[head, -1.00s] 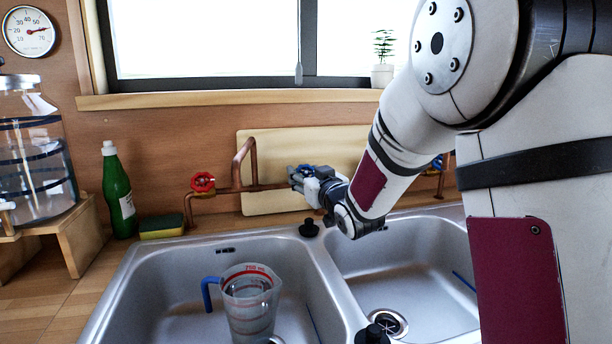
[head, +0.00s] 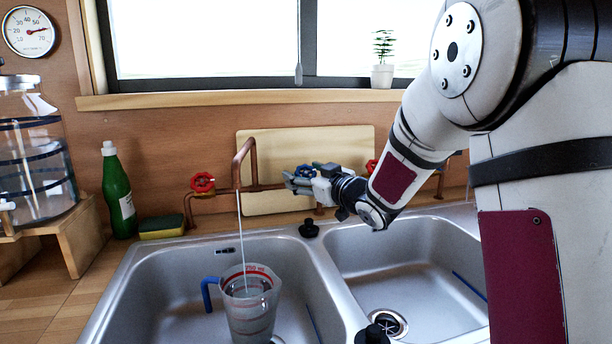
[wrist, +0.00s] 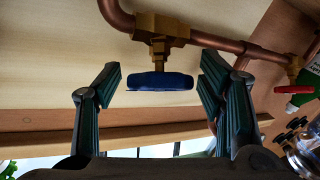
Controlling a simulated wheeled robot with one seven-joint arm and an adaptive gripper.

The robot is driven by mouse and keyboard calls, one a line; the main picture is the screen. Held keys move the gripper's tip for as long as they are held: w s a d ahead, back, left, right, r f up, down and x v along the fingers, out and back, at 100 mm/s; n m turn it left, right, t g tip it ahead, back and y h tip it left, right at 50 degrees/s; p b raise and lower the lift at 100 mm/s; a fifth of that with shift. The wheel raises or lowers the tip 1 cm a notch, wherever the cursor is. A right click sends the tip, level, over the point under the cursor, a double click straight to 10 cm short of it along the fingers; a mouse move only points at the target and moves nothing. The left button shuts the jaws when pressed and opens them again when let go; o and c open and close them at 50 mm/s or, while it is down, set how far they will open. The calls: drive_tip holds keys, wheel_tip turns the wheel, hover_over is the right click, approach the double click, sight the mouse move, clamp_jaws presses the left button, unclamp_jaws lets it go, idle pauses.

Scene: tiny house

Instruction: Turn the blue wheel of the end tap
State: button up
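The blue wheel (head: 306,171) sits on the copper pipe in front of the pale board, partly covered by my gripper (head: 298,181). In the wrist view the blue wheel (wrist: 160,82) is seen edge-on on its brass valve (wrist: 160,40). It lies between the two fingers of my gripper (wrist: 163,92), with a gap on each side. The fingers are open and hold nothing. A thin stream of water (head: 241,235) runs from the copper spout (head: 240,160) into the measuring jug (head: 250,318) in the left basin.
A red wheel (head: 203,182) is on the pipe to the left; another red wheel (head: 372,166) shows behind my arm. A green bottle (head: 118,192) and a sponge (head: 162,226) stand left of the sink. The right basin (head: 425,265) holds no vessel.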

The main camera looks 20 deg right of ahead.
drive_tip(key=v, duration=1.2)
idle(4.4)
